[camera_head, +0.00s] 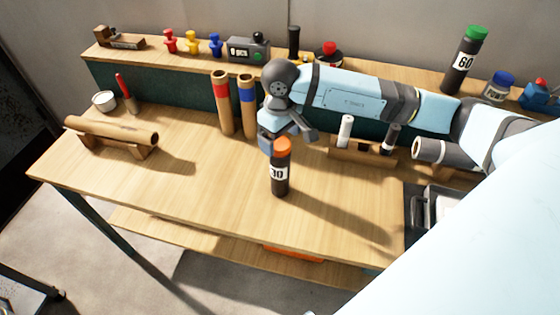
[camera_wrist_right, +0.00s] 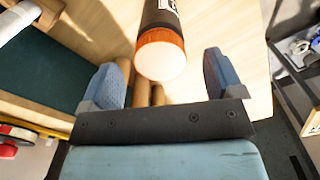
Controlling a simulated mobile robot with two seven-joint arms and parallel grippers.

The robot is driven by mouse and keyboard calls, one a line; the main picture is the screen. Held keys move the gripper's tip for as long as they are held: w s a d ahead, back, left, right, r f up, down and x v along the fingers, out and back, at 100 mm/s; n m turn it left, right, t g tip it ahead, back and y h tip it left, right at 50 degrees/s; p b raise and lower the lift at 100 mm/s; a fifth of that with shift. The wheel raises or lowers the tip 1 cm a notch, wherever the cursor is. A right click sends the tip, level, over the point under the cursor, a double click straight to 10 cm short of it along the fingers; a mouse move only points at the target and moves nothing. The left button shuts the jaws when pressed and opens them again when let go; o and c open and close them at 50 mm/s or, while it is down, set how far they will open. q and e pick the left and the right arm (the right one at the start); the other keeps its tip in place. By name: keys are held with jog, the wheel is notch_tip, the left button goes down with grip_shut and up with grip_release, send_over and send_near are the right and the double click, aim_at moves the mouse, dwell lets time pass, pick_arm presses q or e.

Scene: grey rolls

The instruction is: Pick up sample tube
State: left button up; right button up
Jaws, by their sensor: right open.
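A dark sample tube (camera_head: 280,178) with an orange cap and a white label reading 30 stands upright on the wooden table. My right gripper (camera_head: 287,135) is at the tube's capped end, its jaws open. In the right wrist view the orange cap (camera_wrist_right: 161,52) shows between the two spread fingers of the right gripper (camera_wrist_right: 160,66), with visible gaps on both sides. Another dark tube (camera_head: 463,62) with a green cap and a label reading 60 stands on the back shelf at the right. My left gripper is not in view.
Two cardboard rolls (camera_head: 222,105) with red and blue bands stand behind the tube. A roll on a wooden cradle (camera_head: 112,132) lies at the left. A wooden rack (camera_head: 360,153) is at the right. The front left of the table is clear.

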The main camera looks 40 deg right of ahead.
aim_at(280, 170)
jog(key=shift+f, duration=1.4)
jog(key=c, duration=1.3)
jog(key=shift+w, duration=0.1)
jog(key=shift+r, duration=0.15)
